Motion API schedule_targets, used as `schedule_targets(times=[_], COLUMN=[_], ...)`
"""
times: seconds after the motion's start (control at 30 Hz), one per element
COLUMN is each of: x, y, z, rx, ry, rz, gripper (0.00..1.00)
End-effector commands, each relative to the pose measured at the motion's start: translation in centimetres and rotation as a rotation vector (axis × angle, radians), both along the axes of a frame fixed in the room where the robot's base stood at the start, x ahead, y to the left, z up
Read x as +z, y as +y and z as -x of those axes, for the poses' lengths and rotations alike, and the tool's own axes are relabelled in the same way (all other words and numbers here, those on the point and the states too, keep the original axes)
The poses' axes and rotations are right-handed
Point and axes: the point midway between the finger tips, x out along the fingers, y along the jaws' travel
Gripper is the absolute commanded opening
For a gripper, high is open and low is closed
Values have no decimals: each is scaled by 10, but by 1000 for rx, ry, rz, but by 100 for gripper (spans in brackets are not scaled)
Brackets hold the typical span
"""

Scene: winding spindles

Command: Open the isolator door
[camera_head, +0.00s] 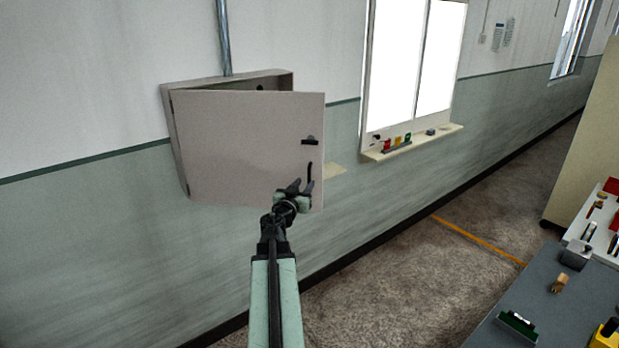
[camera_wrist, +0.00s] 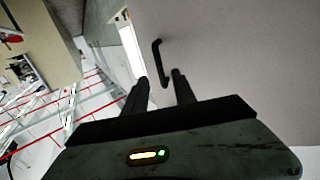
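The isolator is a grey wall box (camera_head: 180,150) with a pale flat door (camera_head: 235,150). The door stands partly open, swung out from the box's right side, with a dark gap along the top. A black bar handle (camera_head: 309,172) is near the door's right edge, below a small dark latch (camera_head: 309,141). My gripper (camera_head: 301,188) is in front of the door's lower right, just below the handle. In the wrist view the handle (camera_wrist: 156,55) stands ahead of my gripper (camera_wrist: 160,77), its lower end between the parted fingers. Contact cannot be told.
A bright whiteboard or window panel (camera_head: 415,60) with a ledge (camera_head: 415,142) of small items is on the wall to the right. A grey workbench (camera_head: 560,300) with tools is at lower right. The floor (camera_head: 400,270) between is clear.

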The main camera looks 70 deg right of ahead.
Motion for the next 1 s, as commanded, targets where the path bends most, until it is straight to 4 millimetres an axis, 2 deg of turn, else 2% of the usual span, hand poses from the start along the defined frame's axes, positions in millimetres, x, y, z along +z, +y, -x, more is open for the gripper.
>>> schedule_targets(times=[0.2, 0.33, 0.57, 0.6, 0.7, 0.73, 1.0], x=[0, 0, 0, 0, 0, 0, 0], y=[-44, -61, -63, -63, -62, -63, -63], z=[-2, -2, -1, -1, -1, -1, -1], rx=[-2, -1, 0, 0, 0, 0, -1], ry=[0, 0, 0, 0, 0, 0, 0], rz=[-1, -1, -1, -1, -1, -1, -1], gripper=[32, 32, 32, 30, 2, 0, 0])
